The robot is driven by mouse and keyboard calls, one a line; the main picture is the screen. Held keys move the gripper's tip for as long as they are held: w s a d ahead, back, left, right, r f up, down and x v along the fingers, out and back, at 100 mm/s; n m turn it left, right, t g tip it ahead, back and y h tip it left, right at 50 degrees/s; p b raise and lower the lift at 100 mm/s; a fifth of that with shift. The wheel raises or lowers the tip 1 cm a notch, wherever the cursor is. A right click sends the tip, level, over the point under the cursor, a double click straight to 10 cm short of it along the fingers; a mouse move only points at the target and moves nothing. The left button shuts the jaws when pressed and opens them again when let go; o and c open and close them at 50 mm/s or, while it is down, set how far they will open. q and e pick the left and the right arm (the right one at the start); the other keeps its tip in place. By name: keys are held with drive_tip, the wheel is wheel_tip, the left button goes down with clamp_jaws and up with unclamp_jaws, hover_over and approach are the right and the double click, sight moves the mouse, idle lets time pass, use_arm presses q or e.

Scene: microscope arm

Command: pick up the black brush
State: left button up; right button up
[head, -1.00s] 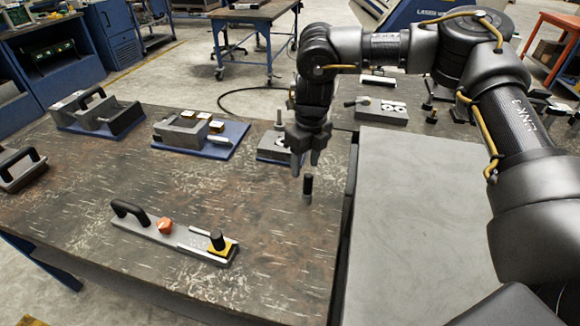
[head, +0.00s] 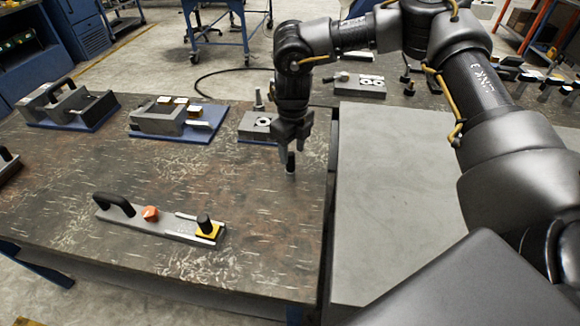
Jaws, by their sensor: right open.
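The black brush (head: 291,167) appears as a small dark upright cylinder with a lighter lower end, standing on the dark worn table (head: 265,215) near its right edge. My right gripper (head: 292,158) points down with its fingers apart, one on either side of the brush's upper part in the picture. Whether a finger touches the brush cannot be told, and the fingers partly hide its top. My left gripper is not in view.
A grey plate with a black handle and orange knob (head: 150,214) lies at the front left. Blue-based fixtures (head: 175,122) and a grey block (head: 255,127) stand behind. A gap separates the smooth grey slab (head: 400,200) on the right.

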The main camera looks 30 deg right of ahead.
sight(290, 161)
drive_tip(key=f, duration=0.2)
drive_tip(key=f+p, duration=0.1)
drive_tip(key=f, duration=0.1)
drive_tip(key=shift+w+a, duration=0.2)
drive_tip(key=shift+w, duration=0.05)
drive_tip(key=shift+s+f, duration=0.1)
drive_tip(key=shift+f, duration=0.35)
drive_tip(key=c, duration=0.7)
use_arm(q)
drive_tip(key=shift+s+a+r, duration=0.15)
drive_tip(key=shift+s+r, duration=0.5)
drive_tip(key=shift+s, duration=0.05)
use_arm(e)
clamp_jaws()
drive_tip(key=shift+r, duration=0.1)
